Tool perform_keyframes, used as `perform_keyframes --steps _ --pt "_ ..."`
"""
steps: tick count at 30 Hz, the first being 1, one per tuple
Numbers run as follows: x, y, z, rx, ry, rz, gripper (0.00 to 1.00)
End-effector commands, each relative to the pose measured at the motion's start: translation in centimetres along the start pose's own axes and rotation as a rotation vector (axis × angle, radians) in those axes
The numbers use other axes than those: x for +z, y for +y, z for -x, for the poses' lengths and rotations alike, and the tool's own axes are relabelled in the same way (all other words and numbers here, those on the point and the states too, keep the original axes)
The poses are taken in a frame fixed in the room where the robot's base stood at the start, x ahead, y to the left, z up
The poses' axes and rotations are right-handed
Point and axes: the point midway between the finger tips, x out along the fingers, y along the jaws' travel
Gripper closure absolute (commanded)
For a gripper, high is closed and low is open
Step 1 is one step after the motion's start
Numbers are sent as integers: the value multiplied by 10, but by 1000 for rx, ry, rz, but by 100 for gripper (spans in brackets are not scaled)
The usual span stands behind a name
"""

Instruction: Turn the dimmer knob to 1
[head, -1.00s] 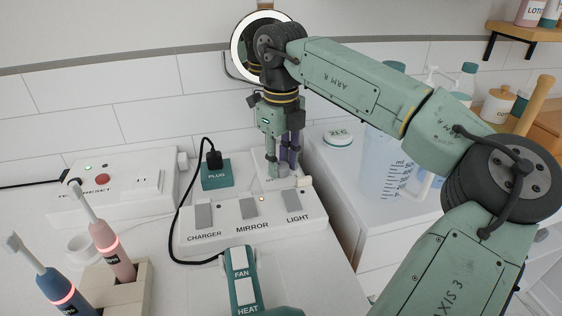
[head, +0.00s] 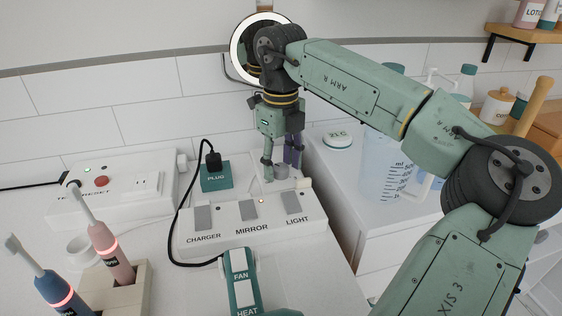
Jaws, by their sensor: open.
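The dimmer knob looks to be the small grey round knob (head: 281,171) behind the switch strip, below my gripper; its pointer and any number marks cannot be read. My gripper (head: 280,168) points down over it, with its fingers apart. One finger is at the knob's left and the other is behind it to the right. I cannot tell whether either finger touches the knob.
The switch strip (head: 250,223), labelled CHARGER, MIRROR and LIGHT, lies just in front. A teal PLUG block (head: 217,176) with a black cord stands to the left. A clear measuring jug (head: 385,165) stands to the right. A FAN/HEAT device (head: 240,262) lies nearer.

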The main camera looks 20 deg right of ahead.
Motion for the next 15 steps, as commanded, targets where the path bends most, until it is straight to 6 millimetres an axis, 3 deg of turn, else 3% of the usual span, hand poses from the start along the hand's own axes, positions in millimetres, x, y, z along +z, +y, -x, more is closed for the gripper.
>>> perform_keyframes --steps 8,15 --pt "0 0 5 -1 -1 0 51" --pt "1 0 47 -2 -3 0 51"
